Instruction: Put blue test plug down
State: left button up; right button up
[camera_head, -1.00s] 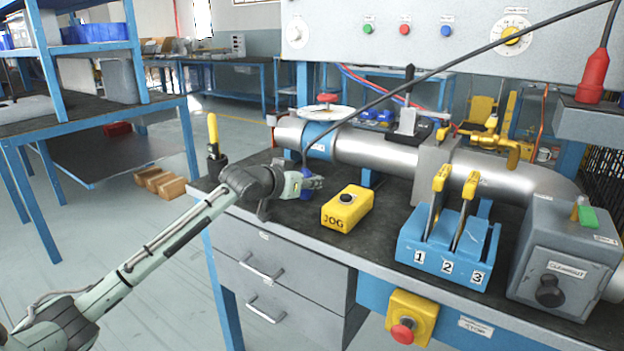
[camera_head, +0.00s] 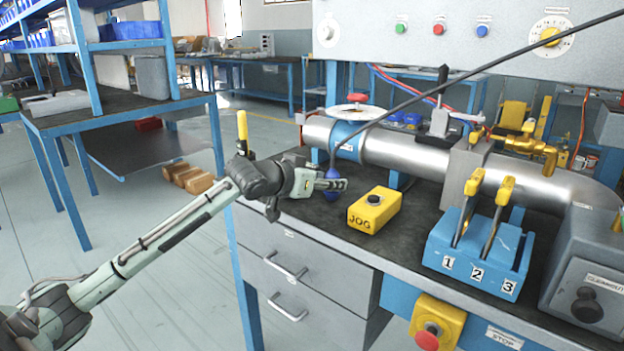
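The blue test plug (camera_head: 333,195) is at the left part of the bench top, below the black cable that comes down from the upper right. My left gripper (camera_head: 336,185) reaches in from the left, and its fingers cross in front of the plug. Blue shows above and below the fingers, and the rest of the plug is hidden. I cannot tell whether the fingers are closed on the plug or only beside it, nor whether the plug touches the bench. My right gripper is not in view.
The yellow JOG box (camera_head: 374,210) stands just right of the plug. The steel pipe (camera_head: 410,158) runs behind it. The blue three-lever block (camera_head: 478,255) and the grey cleanout box (camera_head: 585,285) stand farther right. Dark bench top (camera_head: 290,207) is free near the front left edge.

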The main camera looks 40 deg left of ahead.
pick_arm(q)
jog(key=v, duration=0.6)
jog(key=shift+s+r, duration=0.25)
jog(key=shift+r, duration=0.05)
